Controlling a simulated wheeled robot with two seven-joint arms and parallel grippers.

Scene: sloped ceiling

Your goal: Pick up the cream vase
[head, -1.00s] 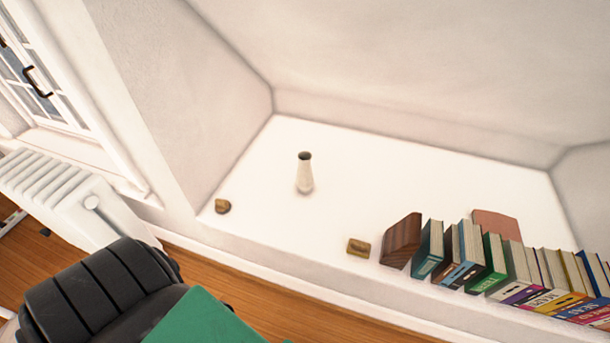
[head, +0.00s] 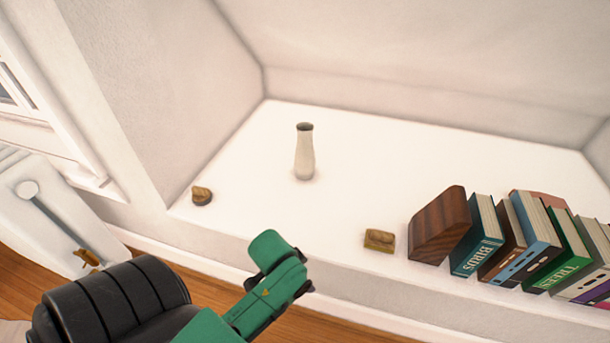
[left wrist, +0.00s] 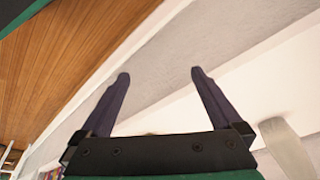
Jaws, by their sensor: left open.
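The cream vase (head: 304,155) stands upright on the white ledge (head: 350,190) in the head view, its dark opening facing up. A pale rounded shape at the right edge of the left wrist view looks like the vase (left wrist: 288,150), partly cut off. My left gripper (left wrist: 160,75) is open, with two dark fingers apart and nothing between them. In the head view my green left forearm is in front of the ledge, below and left of the vase, apart from it; its fingers cannot be made out there. My right gripper is not in view.
A small brown object (head: 202,195) lies on the ledge's left end, and another (head: 379,240) near its front edge. A wooden bookend (head: 440,226) and a row of books (head: 535,240) fill the right side. A white radiator (head: 45,215) stands at left. The ledge around the vase is clear.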

